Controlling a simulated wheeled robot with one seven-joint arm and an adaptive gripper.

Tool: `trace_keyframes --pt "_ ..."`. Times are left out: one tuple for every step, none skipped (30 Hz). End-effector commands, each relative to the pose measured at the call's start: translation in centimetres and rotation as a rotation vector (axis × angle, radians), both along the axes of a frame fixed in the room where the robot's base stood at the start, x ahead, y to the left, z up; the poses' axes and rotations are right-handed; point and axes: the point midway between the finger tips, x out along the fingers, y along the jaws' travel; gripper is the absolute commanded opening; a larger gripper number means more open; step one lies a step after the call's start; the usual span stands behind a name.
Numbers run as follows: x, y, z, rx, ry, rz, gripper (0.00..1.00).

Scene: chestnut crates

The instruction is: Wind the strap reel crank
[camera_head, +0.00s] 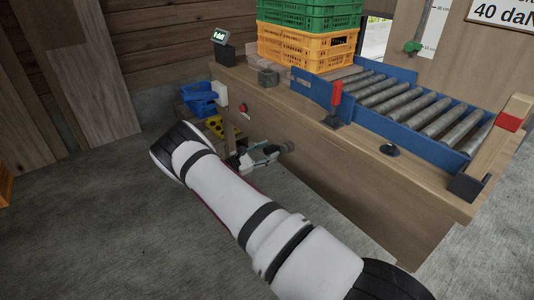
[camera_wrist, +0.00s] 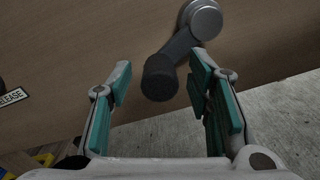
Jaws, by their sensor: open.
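The strap reel crank (camera_wrist: 181,48) is on the front wooden panel of the bench. In the wrist view its round metal hub (camera_wrist: 203,19) is at the upper right, and its dark knob (camera_wrist: 159,77) hangs to the lower left. My gripper (camera_wrist: 160,85) is open, with its teal-padded fingers on either side of the knob. The knob looks nearer the right finger, and I see no clear contact. In the head view my gripper (camera_head: 262,158) is at the bench front, beside the crank hub (camera_head: 288,147); the knob is hard to make out there.
The wooden bench (camera_head: 350,195) carries a roller conveyor (camera_head: 425,110) with blue rails, a red lever (camera_head: 336,93) and stacked yellow (camera_head: 300,48) and green crates (camera_head: 300,15). A red button (camera_head: 243,108) and blue bins (camera_head: 200,98) are at its left end.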

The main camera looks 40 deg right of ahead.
Motion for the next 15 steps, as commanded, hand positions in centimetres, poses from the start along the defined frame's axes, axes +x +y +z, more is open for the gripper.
trace_keyframes --pt "0.00 -0.16 -0.01 0.000 0.000 0.000 0.46" --pt "-0.01 -0.21 0.00 0.000 0.000 0.000 0.46" --pt "-0.01 -0.25 0.01 0.000 0.000 0.000 0.46" --pt "0.00 -0.26 0.01 0.000 0.000 0.000 0.46" --pt "0.00 -0.26 0.02 0.000 0.000 0.000 0.46" --pt "0.00 -0.25 0.02 0.000 0.000 0.000 0.46" --pt "0.00 -0.25 0.02 0.000 0.000 0.000 0.46" --pt "-0.01 -0.25 0.02 0.000 0.000 0.000 0.46" --pt "-0.01 -0.24 0.02 0.000 0.000 0.000 0.46" --pt "-0.01 -0.24 0.02 0.000 0.000 0.000 0.39" --pt "-0.01 -0.24 0.02 0.000 0.000 0.000 0.32" --pt "-0.01 -0.23 0.02 0.000 0.000 0.000 0.23" --pt "-0.01 -0.23 0.02 0.000 0.000 0.000 0.17" --pt "-0.02 -0.23 0.00 0.000 0.000 -0.001 0.10" --pt "-0.03 -0.23 0.00 0.000 0.001 -0.001 0.01"
